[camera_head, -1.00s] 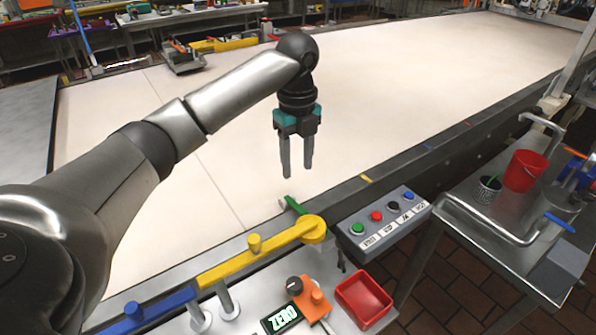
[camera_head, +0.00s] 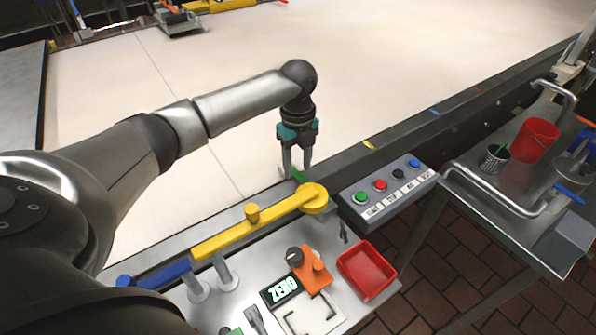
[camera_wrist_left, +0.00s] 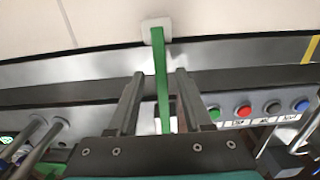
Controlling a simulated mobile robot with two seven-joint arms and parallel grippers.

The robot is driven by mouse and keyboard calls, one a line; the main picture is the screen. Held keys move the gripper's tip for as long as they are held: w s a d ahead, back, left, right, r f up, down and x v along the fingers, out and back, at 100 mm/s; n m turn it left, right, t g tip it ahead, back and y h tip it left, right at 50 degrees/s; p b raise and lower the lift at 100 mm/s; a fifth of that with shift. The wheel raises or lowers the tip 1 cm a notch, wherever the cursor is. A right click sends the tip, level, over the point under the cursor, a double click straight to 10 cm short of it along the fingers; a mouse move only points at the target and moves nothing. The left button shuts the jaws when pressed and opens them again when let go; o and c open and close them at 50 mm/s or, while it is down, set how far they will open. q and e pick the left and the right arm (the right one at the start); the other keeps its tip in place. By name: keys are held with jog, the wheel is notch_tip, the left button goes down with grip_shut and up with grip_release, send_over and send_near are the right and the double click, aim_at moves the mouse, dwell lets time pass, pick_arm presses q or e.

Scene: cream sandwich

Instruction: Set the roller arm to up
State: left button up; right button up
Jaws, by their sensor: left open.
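My left gripper (camera_head: 296,173) is open, pointing down over the conveyor's near edge. In the left wrist view, a thin green bar (camera_wrist_left: 161,85) runs between its two spread fingers, with a gap on both sides. The bar ends at a small pale block on the belt side. In the head view only a short piece of the green bar (camera_head: 299,176) shows by the fingertips. A yellow arm (camera_head: 240,237) with an upright knob and round end lies just in front, and a blue arm (camera_head: 163,275) continues to the left. No label shows which is the roller arm. My right gripper is not visible.
A grey button box (camera_head: 385,192) with several coloured buttons stands close right of the gripper. A red tray (camera_head: 366,272) and an orange device (camera_head: 312,270) with a "ZERO" display sit in front. The wide pale belt (camera_head: 400,60) behind is clear.

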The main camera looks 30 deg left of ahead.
pick_arm(q)
jog(key=shift+f, duration=1)
grip_shut()
dwell(0.8)
